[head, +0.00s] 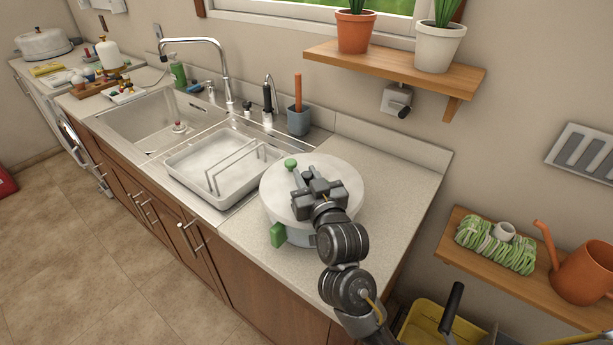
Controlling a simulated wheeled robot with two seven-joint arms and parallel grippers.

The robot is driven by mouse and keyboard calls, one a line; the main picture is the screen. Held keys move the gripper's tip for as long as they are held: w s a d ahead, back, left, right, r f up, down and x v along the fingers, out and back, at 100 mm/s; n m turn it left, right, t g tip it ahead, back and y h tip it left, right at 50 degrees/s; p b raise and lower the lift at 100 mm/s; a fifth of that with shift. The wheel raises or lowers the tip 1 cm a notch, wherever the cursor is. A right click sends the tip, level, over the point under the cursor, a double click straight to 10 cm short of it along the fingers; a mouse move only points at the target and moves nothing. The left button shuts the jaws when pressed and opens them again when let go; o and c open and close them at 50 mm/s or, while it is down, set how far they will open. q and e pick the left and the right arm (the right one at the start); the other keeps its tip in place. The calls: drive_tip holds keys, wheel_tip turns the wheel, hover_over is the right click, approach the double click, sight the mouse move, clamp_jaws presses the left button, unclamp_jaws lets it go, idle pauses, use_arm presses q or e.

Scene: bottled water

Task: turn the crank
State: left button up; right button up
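A round appliance with a white lid (340,176) and a pale body stands on the counter right of the sink. A green side handle (277,235) sticks out at its front left. A green knob (290,163), which looks like the crank's knob, stands above the left back part of the lid. My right gripper (301,174) is over the lid, with its fingertips just in front of the knob. The gripper hides most of the crank arm and the lid's middle. I cannot tell whether the fingers touch the crank or how far apart they are. My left gripper is not in view.
A white dish rack (215,188) sits close left of the appliance, beside the sink (150,122). A blue-grey cup (299,122) stands behind. A wooden shelf (400,70) with potted plants hangs above. The counter (400,170) right of the appliance is clear.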

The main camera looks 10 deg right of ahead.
drive_tip(key=o, duration=0.4)
drive_tip(key=s, duration=0.7)
drive_tip(key=s+d, duration=0.1)
drive_tip(key=s, duration=0.2)
drive_tip(key=shift+s+b, duration=0.35)
